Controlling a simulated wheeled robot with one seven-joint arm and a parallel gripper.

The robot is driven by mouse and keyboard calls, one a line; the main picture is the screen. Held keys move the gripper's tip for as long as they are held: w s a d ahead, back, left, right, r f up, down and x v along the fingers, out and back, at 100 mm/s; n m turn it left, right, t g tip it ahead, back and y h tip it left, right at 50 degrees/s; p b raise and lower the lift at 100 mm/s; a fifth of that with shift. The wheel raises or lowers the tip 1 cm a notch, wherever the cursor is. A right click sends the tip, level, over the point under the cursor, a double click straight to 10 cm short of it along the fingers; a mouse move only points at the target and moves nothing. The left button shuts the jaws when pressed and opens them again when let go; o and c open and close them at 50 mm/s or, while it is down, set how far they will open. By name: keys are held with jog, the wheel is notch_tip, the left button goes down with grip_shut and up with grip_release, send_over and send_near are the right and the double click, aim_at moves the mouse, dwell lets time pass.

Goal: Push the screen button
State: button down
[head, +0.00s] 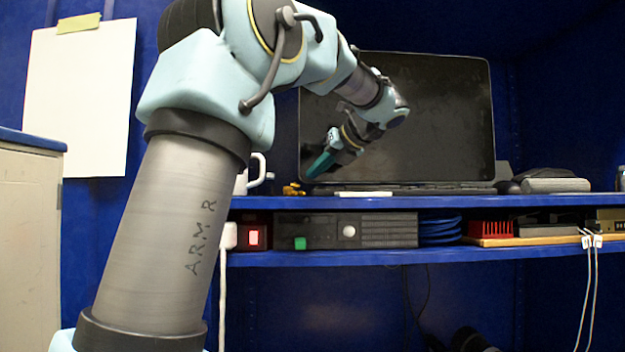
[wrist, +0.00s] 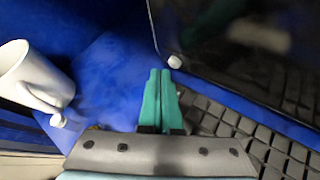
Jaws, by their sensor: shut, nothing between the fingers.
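The dark screen (head: 440,120) stands upright on the upper shelf, and part of it shows at the upper right of the wrist view (wrist: 240,60). A small pale round button (wrist: 174,62) sits by the screen's lower corner in the wrist view. In the head view I cannot make it out near my gripper. My gripper (head: 312,174) is in front of the screen's lower left corner, its teal fingers together and empty. In the wrist view the fingertips (wrist: 160,72) are just short of the button in the picture; I cannot tell whether they touch it.
A keyboard (wrist: 230,125) lies below the screen, right of my fingers. A white mug (wrist: 35,78) stands to the left. A small yellow object (head: 293,189) is on the shelf edge (head: 410,202). The lower shelf holds a grey box (head: 385,230) and a red switch (head: 254,237).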

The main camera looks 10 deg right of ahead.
jog(key=s+b, duration=0.2)
jog(key=s, duration=0.1)
jog(key=shift+a+f, duration=0.1)
jog(key=shift+f, duration=0.05)
jog(key=shift+s+b, duration=0.65)
jog(key=shift+s, duration=0.85)
jog(key=shift+a, duration=0.1)
